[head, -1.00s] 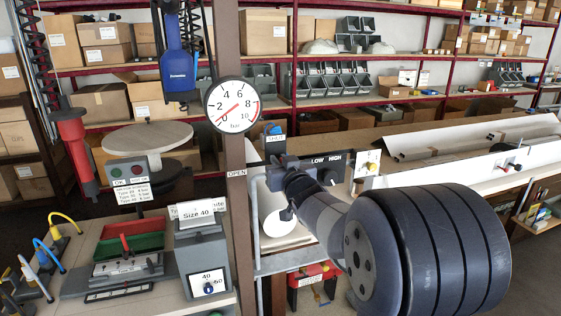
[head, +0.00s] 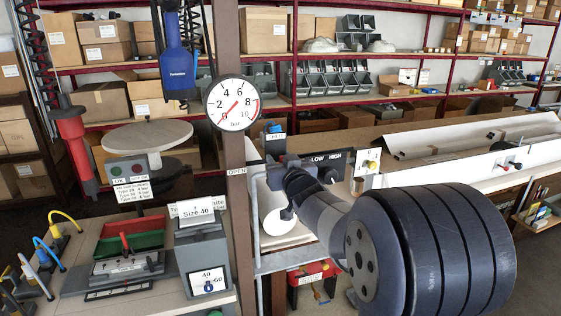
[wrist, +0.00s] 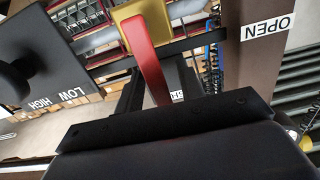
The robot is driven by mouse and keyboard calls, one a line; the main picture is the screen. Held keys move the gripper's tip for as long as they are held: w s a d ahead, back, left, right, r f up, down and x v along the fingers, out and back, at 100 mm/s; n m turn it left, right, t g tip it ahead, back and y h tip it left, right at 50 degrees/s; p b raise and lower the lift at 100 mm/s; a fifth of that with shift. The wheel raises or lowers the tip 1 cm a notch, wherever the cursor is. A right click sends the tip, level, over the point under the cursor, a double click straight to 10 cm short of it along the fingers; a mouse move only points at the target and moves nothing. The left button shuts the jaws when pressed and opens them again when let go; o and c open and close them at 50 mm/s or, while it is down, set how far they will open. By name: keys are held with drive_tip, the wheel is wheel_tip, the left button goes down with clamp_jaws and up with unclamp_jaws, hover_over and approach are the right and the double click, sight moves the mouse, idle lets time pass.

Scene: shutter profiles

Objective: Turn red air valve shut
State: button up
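The red valve lever (wrist: 150,62) shows in the wrist view, running from a brass-yellow valve body (wrist: 141,20) down to the dark bar of my gripper. Dark finger-like parts of my gripper (wrist: 160,92) stand on both sides of the lever's lower end. Whether they touch or clamp it, I cannot tell. An OPEN label (wrist: 268,26) is right of the lever. A partly hidden label (wrist: 177,95) lies beside its lower end. In the head view my gripper (head: 276,168) is at the post, below the SHUT label (head: 275,137); the lever is hidden there.
A round pressure gauge (head: 232,104) sits on the brown post (head: 236,210); its red needle lies diagonally. A dark LOW/HIGH panel (head: 320,168) with a black knob is close to my arm. A bench with fixtures (head: 125,255) fills the left; shelves stand behind.

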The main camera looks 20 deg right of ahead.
drive_tip(key=s+b, duration=0.1)
drive_tip(key=s, duration=0.9)
drive_tip(key=shift+s+d+b, duration=0.2)
drive_tip(key=shift+s+b, duration=0.05)
drive_tip(key=shift+b, duration=0.05)
drive_tip(key=shift+w, duration=0.1)
drive_tip(key=w, duration=0.3)
drive_tip(key=w+p, duration=0.1)
drive_tip(key=w, duration=0.3)
drive_tip(key=w+p, duration=0.1)
drive_tip(key=w, duration=0.2)
drive_tip(key=shift+w+a, duration=0.25)
drive_tip(key=shift+w, duration=0.1)
drive_tip(key=shift+s, duration=0.1)
